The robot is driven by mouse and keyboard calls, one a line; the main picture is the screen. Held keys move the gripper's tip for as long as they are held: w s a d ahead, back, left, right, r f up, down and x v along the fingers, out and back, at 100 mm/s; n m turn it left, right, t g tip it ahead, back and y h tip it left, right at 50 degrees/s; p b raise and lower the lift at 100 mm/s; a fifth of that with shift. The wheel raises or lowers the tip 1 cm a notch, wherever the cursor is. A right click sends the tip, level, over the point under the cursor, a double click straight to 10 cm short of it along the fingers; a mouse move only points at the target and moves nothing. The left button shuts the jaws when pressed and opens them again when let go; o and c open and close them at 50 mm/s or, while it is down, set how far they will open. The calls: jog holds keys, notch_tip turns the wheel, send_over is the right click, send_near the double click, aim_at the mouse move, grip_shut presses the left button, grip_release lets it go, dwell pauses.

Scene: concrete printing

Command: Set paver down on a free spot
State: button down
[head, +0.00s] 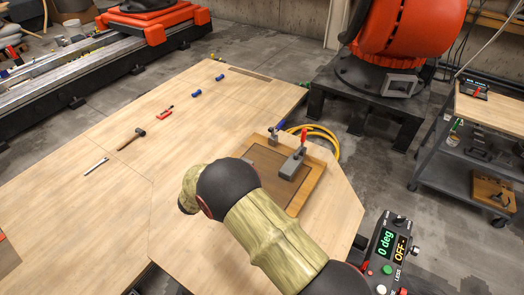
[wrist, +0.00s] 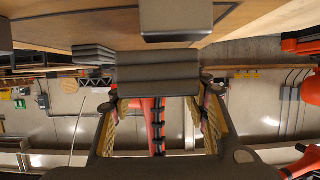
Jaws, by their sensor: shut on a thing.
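The paver (wrist: 158,80) is a dark grey block in the wrist view. My gripper (wrist: 159,96) is shut on it, with one finger at each side. A wooden surface (wrist: 60,30) fills the top of that view, beyond the paver; I cannot tell whether the paver touches it. In the head view my arm reaches over the near part of the wooden table (head: 170,160), and it hides my gripper and the paver.
A hammer (head: 131,138), a wrench (head: 96,165), blue pieces (head: 196,94) and a red tool (head: 165,113) lie on the table. Wide bare patches lie between them.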

jog(key=w+d+b, duration=0.1)
jog(key=w+d, duration=0.1)
jog(key=w, duration=0.1)
jog(key=w+d+b, duration=0.2)
jog(key=w, duration=0.2)
jog(key=w+d+b, duration=0.1)
jog(key=w+d, duration=0.1)
jog(key=w, duration=0.1)
jog(key=shift+w+d+b, duration=0.2)
jog(key=shift+d+b, duration=0.1)
jog(key=shift+d, duration=0.1)
jog(key=shift+w+d, duration=0.35)
jog(key=shift+w, duration=0.2)
jog(key=b+x, duration=0.3)
jog(key=x, duration=0.1)
jog(key=shift+r, duration=0.15)
jog(key=shift+f+b, duration=0.2)
jog(key=shift+b, duration=0.45)
jog(key=shift+r, duration=0.1)
jog(key=shift+f, duration=0.45)
jog(key=shift+f+p, duration=0.15)
jog(key=shift+p, duration=0.2)
